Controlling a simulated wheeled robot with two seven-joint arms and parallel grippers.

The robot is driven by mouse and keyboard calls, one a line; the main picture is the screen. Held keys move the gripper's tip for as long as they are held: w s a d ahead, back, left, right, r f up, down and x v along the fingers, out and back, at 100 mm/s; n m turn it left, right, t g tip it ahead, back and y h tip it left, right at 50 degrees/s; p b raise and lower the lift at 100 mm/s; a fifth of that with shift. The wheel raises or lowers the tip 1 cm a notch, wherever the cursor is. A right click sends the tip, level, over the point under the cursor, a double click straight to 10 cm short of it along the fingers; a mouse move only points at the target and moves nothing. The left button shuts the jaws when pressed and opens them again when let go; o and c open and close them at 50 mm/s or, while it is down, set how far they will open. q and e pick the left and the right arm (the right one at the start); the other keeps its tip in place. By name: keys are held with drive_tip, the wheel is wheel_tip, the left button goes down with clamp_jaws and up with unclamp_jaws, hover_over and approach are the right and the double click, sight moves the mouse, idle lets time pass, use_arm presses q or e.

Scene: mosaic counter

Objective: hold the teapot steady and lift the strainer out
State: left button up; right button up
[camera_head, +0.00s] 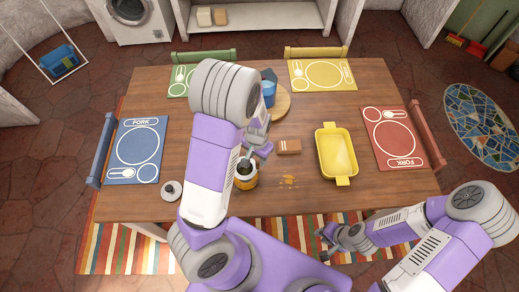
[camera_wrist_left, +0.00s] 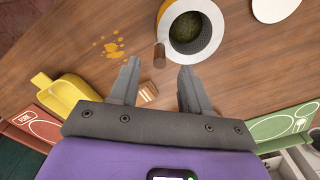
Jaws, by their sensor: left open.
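The teapot (camera_head: 246,183) stands on the table near the front edge, yellow-orange with a white rim and its top open. In the left wrist view the teapot (camera_wrist_left: 216,35) shows a dark strainer (camera_wrist_left: 186,27) inside. A brown handle (camera_wrist_left: 160,55) sticks out from its side. My left gripper (camera_head: 256,157) is open and empty above the teapot, partly hidden by my arm. In the left wrist view its fingertips (camera_wrist_left: 159,67) lie on either side of the handle, with no clear contact. My right gripper (camera_head: 323,243) looks open and empty beyond the table's front edge.
The round lid (camera_head: 171,190) lies left of the teapot. A brown box (camera_head: 289,147), orange spots (camera_head: 288,181) and a yellow dish (camera_head: 338,158) are to the right. A blue item (camera_head: 268,88) stands on a round board (camera_head: 283,106) behind. Placemats and chairs line the edges.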

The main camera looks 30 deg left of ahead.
sight(258, 161)
use_arm(q)
drive_tip(key=shift+f+b, duration=0.3)
drive_tip(key=shift+f, duration=2.4)
clamp_jaws()
unclamp_jaws()
wheel_tip(258, 161, up, 8)
drive_tip(key=shift+f+p, duration=0.15)
drive_tip(key=shift+p, duration=0.5)
